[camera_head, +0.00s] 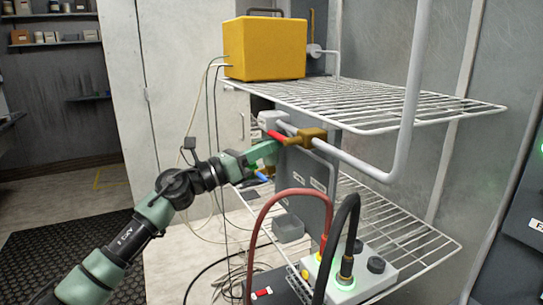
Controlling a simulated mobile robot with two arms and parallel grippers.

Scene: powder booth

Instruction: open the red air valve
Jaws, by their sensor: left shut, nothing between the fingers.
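The red air valve handle (277,136) is a short red lever beside the brass valve body (308,135), on the grey pipe (352,160) in front of the wire rack. My left gripper (272,152) is green and reaches in from the left. Its fingers are shut and empty, with their tips just below and beside the red handle. I cannot tell whether they touch it. Part of the handle's lower side is hard to make out behind the fingertips. My right gripper is not in view.
A yellow box (265,48) stands on the upper wire shelf (420,107). Below, thick red (262,215) and black (350,215) cables arch up from a grey box with connectors (372,278). Thin cables hang left of the rack. The floor at left holds a dark mat (60,250).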

